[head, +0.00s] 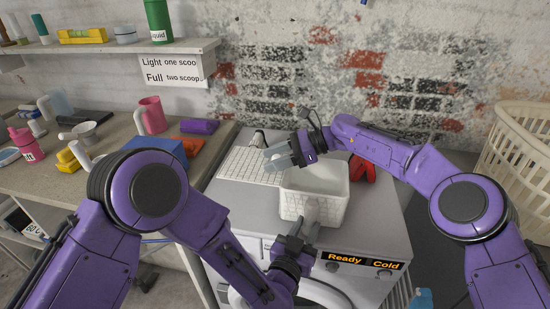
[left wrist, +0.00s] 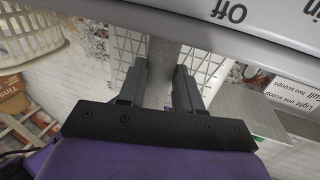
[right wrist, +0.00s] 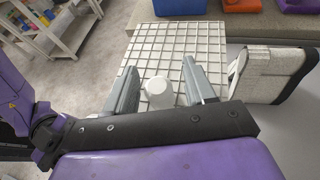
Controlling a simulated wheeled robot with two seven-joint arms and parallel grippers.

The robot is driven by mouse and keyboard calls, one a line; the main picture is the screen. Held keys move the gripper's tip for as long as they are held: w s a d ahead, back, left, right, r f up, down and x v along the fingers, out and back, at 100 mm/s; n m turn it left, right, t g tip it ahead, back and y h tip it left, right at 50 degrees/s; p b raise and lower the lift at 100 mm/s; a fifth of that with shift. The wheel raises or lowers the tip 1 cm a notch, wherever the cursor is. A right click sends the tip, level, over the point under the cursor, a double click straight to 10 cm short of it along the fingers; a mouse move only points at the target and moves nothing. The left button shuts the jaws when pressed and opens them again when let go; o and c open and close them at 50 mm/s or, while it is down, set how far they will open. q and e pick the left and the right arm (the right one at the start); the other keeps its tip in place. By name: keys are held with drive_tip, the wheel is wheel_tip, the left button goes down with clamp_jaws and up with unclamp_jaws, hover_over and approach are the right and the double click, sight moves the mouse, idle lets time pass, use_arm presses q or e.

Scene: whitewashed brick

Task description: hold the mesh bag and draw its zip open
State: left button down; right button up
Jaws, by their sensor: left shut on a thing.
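The mesh bag (head: 243,166) is a flat white grid on the washing machine top, left of a white bin. In the right wrist view the grid (right wrist: 190,48) spreads beyond my right gripper (right wrist: 160,80). A short white round tab (right wrist: 158,90) shows between its open fingers; I cannot tell if they touch it. In the head view my right gripper (head: 278,158) is above the bag's right part. My left gripper (head: 303,228) is low in front of the bin, shut on a pale grey strip (left wrist: 164,62). I cannot tell what the strip belongs to. No zip line is clear.
A counter (head: 60,178) with bottles and cloths is at left, below a shelf (head: 120,48). A laundry basket (head: 520,150) stands at right.

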use_arm(q)
drive_tip(key=shift+a, duration=0.1)
use_arm(e)
drive_tip(key=v, duration=1.2)
use_arm(q)
drive_tip(key=c, duration=0.7)
unclamp_jaws()
drive_tip(key=shift+w, duration=0.1)
